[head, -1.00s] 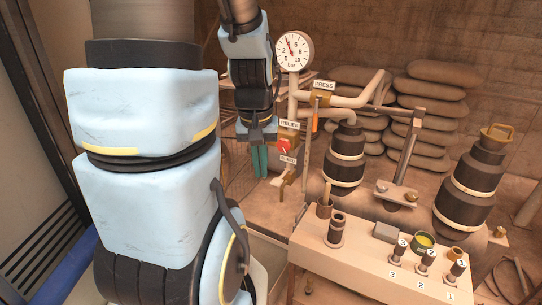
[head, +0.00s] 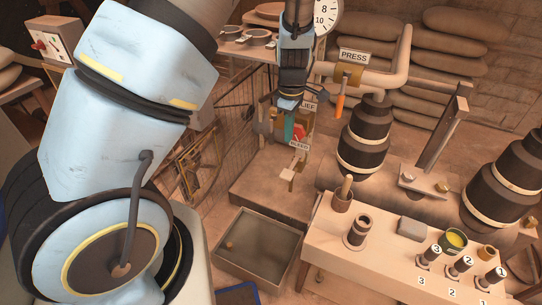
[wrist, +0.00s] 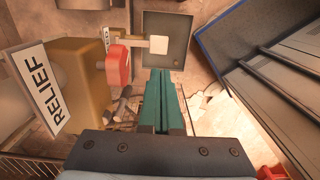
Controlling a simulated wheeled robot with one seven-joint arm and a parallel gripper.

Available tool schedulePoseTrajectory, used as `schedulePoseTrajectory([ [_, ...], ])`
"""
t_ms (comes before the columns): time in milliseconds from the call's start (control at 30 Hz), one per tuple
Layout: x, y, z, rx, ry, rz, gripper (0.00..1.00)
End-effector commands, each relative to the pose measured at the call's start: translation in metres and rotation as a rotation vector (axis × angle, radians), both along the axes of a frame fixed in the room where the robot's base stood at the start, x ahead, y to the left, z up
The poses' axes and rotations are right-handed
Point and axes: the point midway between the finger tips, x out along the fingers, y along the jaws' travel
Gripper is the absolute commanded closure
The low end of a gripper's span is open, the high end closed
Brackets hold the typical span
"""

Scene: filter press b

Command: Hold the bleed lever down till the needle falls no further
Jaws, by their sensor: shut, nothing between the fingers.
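The bleed fitting carries a BLEED label (head: 299,145), below a red knob (head: 299,131) on the brass relief block. Under the label hangs a pale lever-like piece (head: 290,175); I cannot tell for sure that it is the bleed lever. The wrist view shows the red knob (wrist: 118,64) and a pale square pad (wrist: 158,44) on a short arm. My gripper (head: 289,136) is shut and empty, with teal fingers beside the block. In the wrist view, its tips (wrist: 159,73) lie right of the knob; contact is unclear. The gauge (head: 326,14) is cut off and its needle is hidden.
An open tray (head: 240,275) lies on the floor below the fitting. A PRESS-labelled valve (head: 353,56) with an orange handle is to the right. A bench (head: 330,235) with numbered pegs stands at front right. A wire-mesh fence is behind my gripper.

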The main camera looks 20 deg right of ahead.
Motion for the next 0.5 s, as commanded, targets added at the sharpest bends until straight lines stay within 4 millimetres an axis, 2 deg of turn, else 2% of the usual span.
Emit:
schedulePoseTrajectory([
  [500, -0.0011, -0.0031, -0.0065, 0.003, 0.000, 0.009, 1.00],
])
